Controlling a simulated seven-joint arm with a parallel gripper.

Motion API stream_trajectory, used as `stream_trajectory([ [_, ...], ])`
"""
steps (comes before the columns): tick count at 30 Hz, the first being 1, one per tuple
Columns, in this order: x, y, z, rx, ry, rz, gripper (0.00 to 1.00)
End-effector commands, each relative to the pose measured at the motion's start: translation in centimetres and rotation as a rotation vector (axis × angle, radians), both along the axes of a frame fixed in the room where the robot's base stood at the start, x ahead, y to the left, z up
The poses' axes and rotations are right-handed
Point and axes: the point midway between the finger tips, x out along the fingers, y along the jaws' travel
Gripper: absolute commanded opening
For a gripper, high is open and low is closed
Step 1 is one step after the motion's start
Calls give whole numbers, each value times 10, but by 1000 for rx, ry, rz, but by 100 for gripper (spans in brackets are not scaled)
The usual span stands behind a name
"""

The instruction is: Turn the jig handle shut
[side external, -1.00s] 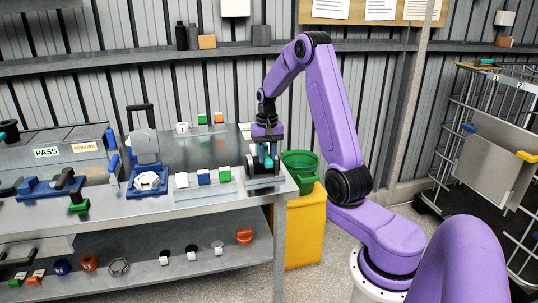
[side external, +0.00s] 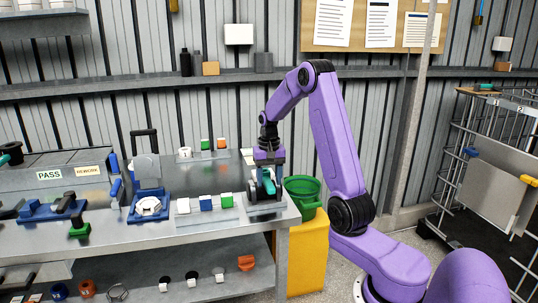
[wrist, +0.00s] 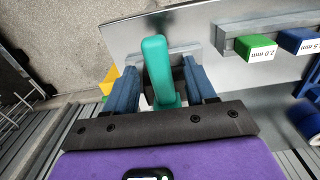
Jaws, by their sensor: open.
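The teal handle (wrist: 156,68) stands up between my gripper's two blue fingers in the wrist view. In the side external view the teal handle (side external: 269,184) shows below my wrist, on a grey jig (side external: 254,196) at the bench's right front corner. My gripper (wrist: 163,80) is open around the handle, with a visible gap on each side. In the side view my gripper (side external: 266,178) points down at the jig. The jig's base is partly hidden by my fingers and palm in the wrist view.
White, blue and green blocks (side external: 206,203) sit on a rack just left of the jig. A blue fixture with a black handle (side external: 148,205) stands further left. A green bin (side external: 303,189) and yellow container (side external: 307,255) stand beside the bench's right end.

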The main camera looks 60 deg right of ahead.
Motion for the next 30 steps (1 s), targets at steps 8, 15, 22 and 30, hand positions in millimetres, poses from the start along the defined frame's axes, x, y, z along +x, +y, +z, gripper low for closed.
stream_trajectory([
  [8,1,0,55,-4,-7,0,55],
  [15,1,0,106,-4,-6,-1,55],
  [22,0,0,145,-2,-5,-2,55],
  [30,0,0,163,0,-1,-2,55],
])
